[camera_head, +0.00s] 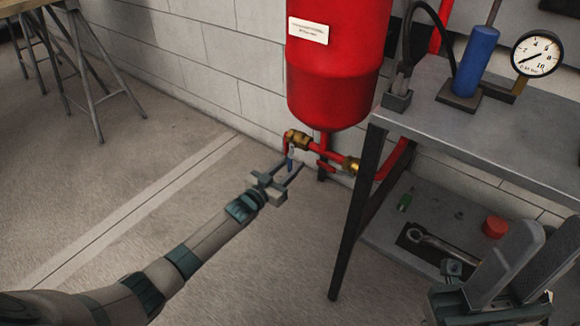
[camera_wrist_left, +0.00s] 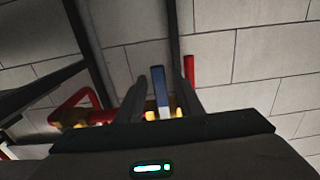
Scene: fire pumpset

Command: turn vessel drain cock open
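The red vessel (camera_head: 333,70) stands against the block wall, with red pipe and brass fittings under it. The drain cock (camera_head: 298,140) is a brass valve at the left end of this pipework, with a small blue lever (camera_head: 290,164) hanging below it. My left gripper (camera_head: 291,171) is at the lever with its fingers apart. In the left wrist view the blue lever (camera_wrist_left: 161,88) stands between the two fingers, with a gap on each side. The brass behind is partly hidden by the gripper body. My right gripper (camera_head: 543,235) is at the lower right, fingers apart and empty.
A grey metal bench (camera_head: 480,130) stands right of the vessel, bearing a pressure gauge (camera_head: 537,54) and a blue cylinder (camera_head: 475,60). Its lower shelf holds a wrench (camera_head: 440,243) and a red cap (camera_head: 495,226). The floor at left is clear up to a trestle (camera_head: 85,75).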

